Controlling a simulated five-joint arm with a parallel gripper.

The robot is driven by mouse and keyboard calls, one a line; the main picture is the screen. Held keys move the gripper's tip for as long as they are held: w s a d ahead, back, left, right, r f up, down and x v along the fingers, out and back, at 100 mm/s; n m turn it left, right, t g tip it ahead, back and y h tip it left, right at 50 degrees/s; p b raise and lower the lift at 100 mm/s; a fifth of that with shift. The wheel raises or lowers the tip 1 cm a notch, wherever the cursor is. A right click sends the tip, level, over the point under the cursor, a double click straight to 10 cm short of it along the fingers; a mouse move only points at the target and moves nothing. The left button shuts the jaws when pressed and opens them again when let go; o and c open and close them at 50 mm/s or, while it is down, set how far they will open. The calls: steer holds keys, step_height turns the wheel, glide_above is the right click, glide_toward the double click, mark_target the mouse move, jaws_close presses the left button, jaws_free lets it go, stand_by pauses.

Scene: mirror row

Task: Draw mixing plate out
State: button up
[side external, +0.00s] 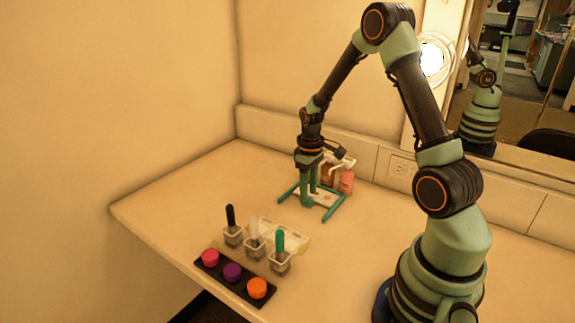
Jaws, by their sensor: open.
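A pale flat plate (322,199), which looks like the mixing plate, lies on the counter between teal bars (334,209). It is partly hidden by my gripper. My gripper (310,201) points down over the plate, with its teal fingers apart and nothing seen between them. I cannot tell whether the fingertips touch the plate, or clearly where the fingers end and the teal bars begin.
Pink and brown bottles (346,181) stand close behind my gripper. A cream tray (294,236), clear cups with upright black, white and teal handles (280,242), and a black tray of colored pots (245,292) are in front. The counter's left side is clear.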

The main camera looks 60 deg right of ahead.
steer(key=shift+f, duration=0.65)
jaws_close()
stand_by(1.0)
